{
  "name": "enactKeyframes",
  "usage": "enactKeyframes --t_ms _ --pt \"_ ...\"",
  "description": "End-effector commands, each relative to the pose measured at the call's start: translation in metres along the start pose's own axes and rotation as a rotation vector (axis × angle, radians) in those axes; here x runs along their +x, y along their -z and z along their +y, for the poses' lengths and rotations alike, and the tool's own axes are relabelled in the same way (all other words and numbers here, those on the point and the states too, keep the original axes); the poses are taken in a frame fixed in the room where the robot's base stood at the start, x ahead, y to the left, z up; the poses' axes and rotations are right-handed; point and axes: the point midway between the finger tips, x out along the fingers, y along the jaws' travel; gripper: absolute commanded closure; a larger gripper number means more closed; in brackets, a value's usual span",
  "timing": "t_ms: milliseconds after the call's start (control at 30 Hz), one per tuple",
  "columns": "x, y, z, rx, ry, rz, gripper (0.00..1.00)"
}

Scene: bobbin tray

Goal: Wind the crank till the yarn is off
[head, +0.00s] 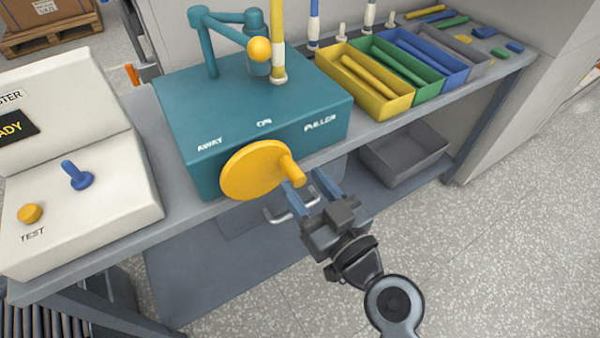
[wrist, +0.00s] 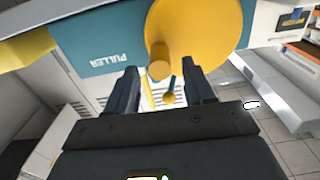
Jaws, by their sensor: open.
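The crank is a yellow disc (head: 250,172) on the front of a teal machine (head: 190,110), with a short yellow peg handle (head: 292,171) sticking out at its right side. A yellow tube (head: 277,35) stands upright on the machine's top. My gripper (head: 306,184) is open and empty in front of the machine, its fingertips just below the peg. In the wrist view the peg (wrist: 160,62) shows just ahead of the fingers (wrist: 158,78), and the disc (wrist: 200,35) is behind it. I cannot tell whether a finger touches the peg.
A white tester box (head: 75,150) with a blue lever stands left of the machine. Yellow (head: 365,82), green, blue and grey trays sit at the right of the bench. A grey bin (head: 405,155) is on the shelf below. The floor at the right is clear.

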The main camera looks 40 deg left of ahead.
Motion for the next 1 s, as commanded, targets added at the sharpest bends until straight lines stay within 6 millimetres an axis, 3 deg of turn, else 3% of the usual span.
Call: enactKeyframes --t_ms 200,533,1000 --pt "0.021 0.001 0.0 0.0 0.0 0.0 0.47" --pt "0.024 -0.001 0.0 0.001 0.0 0.0 0.48" --pt "0.024 0.0 0.0 0.001 0.0 0.0 0.93"
